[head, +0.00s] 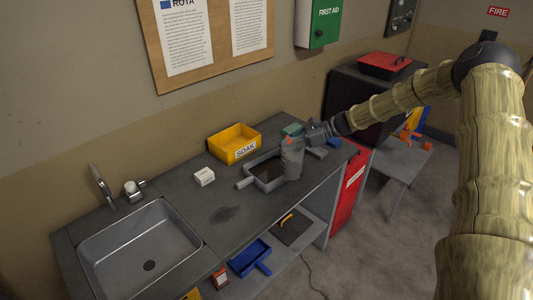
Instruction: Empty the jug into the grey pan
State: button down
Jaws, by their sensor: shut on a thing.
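The jug (292,160) is a grey, translucent-looking vessel with an orange-red spot near its top. It looks close to upright at the right part of the grey pan (246,183); I cannot tell whether it touches the pan. The pan sits on the dark worktop, with a handle or spout towards the left and a dark brownish inside. My gripper (308,137) reaches in from the right and is shut on the jug. Its fingertips are small and partly hidden by the jug. The jug's contents are not visible.
A yellow SOAK bin (233,151) stands behind the pan. A sink (140,255) is at left. A green item (292,129) is behind the jug. The shelf below holds a blue dustpan (250,257).

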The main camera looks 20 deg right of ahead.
aim_at(264, 172)
jog(key=i, duration=0.85)
